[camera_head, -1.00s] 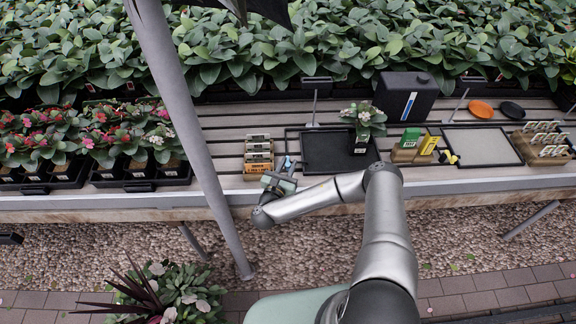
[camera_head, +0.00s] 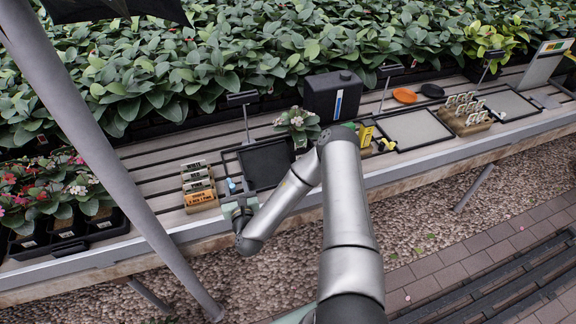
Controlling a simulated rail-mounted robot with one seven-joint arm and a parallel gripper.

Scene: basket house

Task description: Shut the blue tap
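The small blue tap (camera_head: 231,185) lies at the left edge of a black-framed tray (camera_head: 266,164) on the slatted bench. My gripper (camera_head: 238,204) is at the bench's front edge, just in front of the blue tap in the picture. It is small and seen from behind, so I cannot tell whether its fingers are open or touch the tap. A yellow tap (camera_head: 387,145) lies farther right, beside the grey-bottomed tray (camera_head: 417,128).
A wooden label rack (camera_head: 200,198) stands close left of the blue tap. A potted plant (camera_head: 299,124) and a black canister (camera_head: 333,96) stand to the right and behind. Flower trays (camera_head: 62,235) fill the bench's left end. A slanted grey post (camera_head: 95,150) crosses the left side.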

